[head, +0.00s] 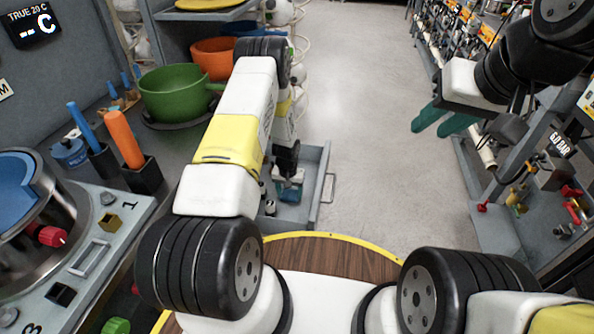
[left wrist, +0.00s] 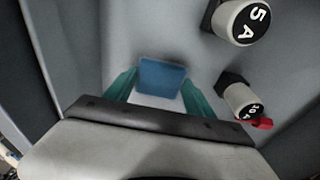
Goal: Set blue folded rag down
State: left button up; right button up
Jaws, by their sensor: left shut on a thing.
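The blue folded rag (left wrist: 162,78) shows in the left wrist view as a small blue block between the teal fingers of my left gripper (left wrist: 160,90). My left gripper (head: 289,183) is shut on it. In the head view this gripper points down into an open grey drawer (head: 318,176), and its fingers and the rag are small and partly hidden by the arm. I cannot tell whether the rag touches the drawer floor. My right gripper (head: 440,120) is open and empty, held up at the right over the aisle.
White cylinders with black caps, marked "5 A" (left wrist: 247,20) and "10 A" (left wrist: 243,101), are in the drawer right of the rag. A green pot (head: 172,93) and orange pot (head: 213,58) stand on the left counter. The aisle floor (head: 365,120) is clear.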

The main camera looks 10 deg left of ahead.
pick_arm(q)
jog(key=shift+f, duration=0.15)
jog(key=o, duration=1.2)
notch_tip(320, 180, up, 12)
jog(key=s, duration=0.1)
notch_tip(320, 180, up, 15)
jog(key=t, duration=0.1)
send_over(289, 197)
jog(key=s+r+t+h, duration=0.1)
jog(key=s+r, duration=0.5)
jog(key=r, duration=0.7)
jog(key=s+r+t, duration=0.1)
jog(key=s+r, duration=0.4)
jog(key=s, duration=0.2)
jog(key=s+d+r+t, duration=0.1)
jog(key=s+r, duration=0.4)
jog(key=s, duration=0.3)
jog(key=s+d+r+h, duration=0.1)
jog(key=s+r, duration=0.3)
jog(key=s, duration=0.3)
jog(key=shift+s+d+r+t, duration=0.1)
jog(key=shift+s+r+t, duration=0.15)
jog(key=shift+r+t, duration=0.15)
